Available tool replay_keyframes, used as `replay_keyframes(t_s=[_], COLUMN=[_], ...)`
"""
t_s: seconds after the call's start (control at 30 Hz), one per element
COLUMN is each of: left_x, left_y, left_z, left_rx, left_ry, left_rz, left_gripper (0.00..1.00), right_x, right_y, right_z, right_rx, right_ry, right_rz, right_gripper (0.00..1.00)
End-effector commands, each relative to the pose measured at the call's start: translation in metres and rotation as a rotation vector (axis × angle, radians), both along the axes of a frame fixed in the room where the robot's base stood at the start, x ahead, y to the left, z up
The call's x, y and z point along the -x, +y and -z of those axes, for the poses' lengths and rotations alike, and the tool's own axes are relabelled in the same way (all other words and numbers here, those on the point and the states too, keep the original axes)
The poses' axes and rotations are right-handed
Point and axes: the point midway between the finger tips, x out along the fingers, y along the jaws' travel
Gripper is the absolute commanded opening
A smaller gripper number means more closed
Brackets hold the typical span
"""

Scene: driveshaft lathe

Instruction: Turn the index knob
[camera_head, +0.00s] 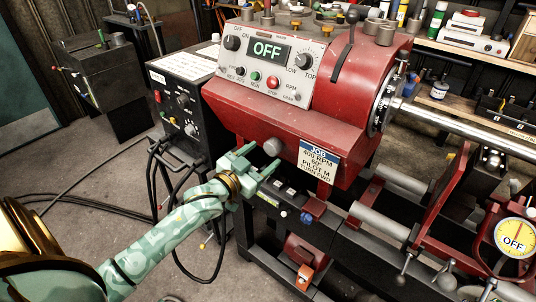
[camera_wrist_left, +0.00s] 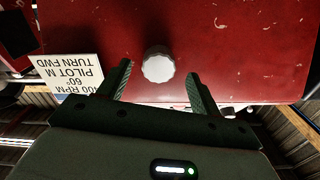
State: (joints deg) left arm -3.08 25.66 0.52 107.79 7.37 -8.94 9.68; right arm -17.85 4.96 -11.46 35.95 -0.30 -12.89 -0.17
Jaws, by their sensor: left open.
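The index knob appears to be the grey, fluted round knob (camera_head: 272,147) on the red front of the lathe headstock (camera_head: 225,103). In the left wrist view the knob (camera_wrist_left: 158,65) is at upper centre, between and a little beyond the fingertips. My left gripper (camera_head: 264,156) is open and empty, pointing at the red front, with the knob close ahead of its tips. In the left wrist view its fingers (camera_wrist_left: 159,71) stand to either side of the knob, with visible gaps. I cannot tell the exact depth left. My right gripper is not in view.
A job card (camera_head: 319,160) reading 400 RPM, 60°, PILOT M, TURN FWD is right of the knob. A control panel (camera_head: 267,65) showing OFF sits above. A black cabinet (camera_head: 180,100) with cables stands left. Lathe rails (camera_head: 380,220) are to the right. Open floor lies at lower left.

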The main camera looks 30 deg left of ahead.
Motion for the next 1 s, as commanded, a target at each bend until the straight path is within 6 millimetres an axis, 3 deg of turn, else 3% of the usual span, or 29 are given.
replay_keyframes(t_s=[0.2,0.53,0.7,0.87,1.0], left_x=[-0.025,-0.029,-0.029,-0.028,-0.028], left_y=[-0.002,-0.002,-0.002,-0.002,-0.002], left_z=[0.001,-0.002,-0.002,-0.004,-0.009], left_rx=[0.0,0.0,0.0,-0.02,-0.158], left_ry=[-0.001,-0.001,-0.001,-0.004,-0.015], left_rz=[0.0,0.0,0.0,-0.001,-0.001], left_gripper=[0.64,0.64,0.19,0.2,0.2], right_x=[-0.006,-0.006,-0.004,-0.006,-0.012], right_y=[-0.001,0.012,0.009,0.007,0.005], right_z=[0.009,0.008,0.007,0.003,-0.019], right_rx=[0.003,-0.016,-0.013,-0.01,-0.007], right_ry=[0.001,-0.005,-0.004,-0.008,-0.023], right_rz=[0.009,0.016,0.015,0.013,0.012], right_gripper=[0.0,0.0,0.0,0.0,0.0])
